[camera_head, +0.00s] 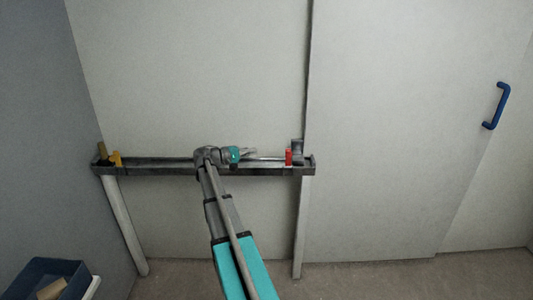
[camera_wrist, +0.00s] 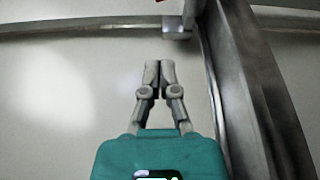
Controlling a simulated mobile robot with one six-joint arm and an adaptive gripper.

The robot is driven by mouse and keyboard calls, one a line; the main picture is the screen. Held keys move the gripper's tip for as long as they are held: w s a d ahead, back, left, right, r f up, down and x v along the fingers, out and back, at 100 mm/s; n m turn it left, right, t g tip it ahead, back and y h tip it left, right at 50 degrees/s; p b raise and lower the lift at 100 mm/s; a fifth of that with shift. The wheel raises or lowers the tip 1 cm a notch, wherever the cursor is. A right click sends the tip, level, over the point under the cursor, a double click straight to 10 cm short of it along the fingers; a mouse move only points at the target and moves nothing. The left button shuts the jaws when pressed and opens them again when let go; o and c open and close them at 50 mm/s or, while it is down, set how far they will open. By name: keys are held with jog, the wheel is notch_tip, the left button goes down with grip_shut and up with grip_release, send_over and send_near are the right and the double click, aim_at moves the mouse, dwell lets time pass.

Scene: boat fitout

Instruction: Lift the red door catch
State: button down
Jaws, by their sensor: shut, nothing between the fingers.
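The red door catch (camera_head: 289,157) is a small upright red piece near the right end of the dark metal rail (camera_head: 200,171), beside a grey bracket (camera_head: 297,148). Only a tiny bit of red shows at the top edge of the wrist view. My gripper (camera_head: 254,151) is to the left of the catch, with a visible gap between them, and points right along the rail. In the wrist view, my gripper's fingertips (camera_wrist: 160,65) are together with nothing between them.
A yellow piece (camera_head: 116,158) sits at the rail's left end. Pale posts stand below both rail ends. A large pale door panel (camera_head: 400,150) is to the right, with a blue handle (camera_head: 498,106). A dark blue bin (camera_head: 32,277) is at lower left.

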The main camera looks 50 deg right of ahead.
jog(key=x, duration=0.9)
jog(key=shift+s+d, duration=0.1)
jog(key=shift+d, duration=0.15)
jog(key=s, duration=0.1)
jog(key=s+a, duration=0.1)
jog(key=s, duration=0.1)
jog(key=shift+r, duration=0.1)
jog(key=shift+s, duration=0.4)
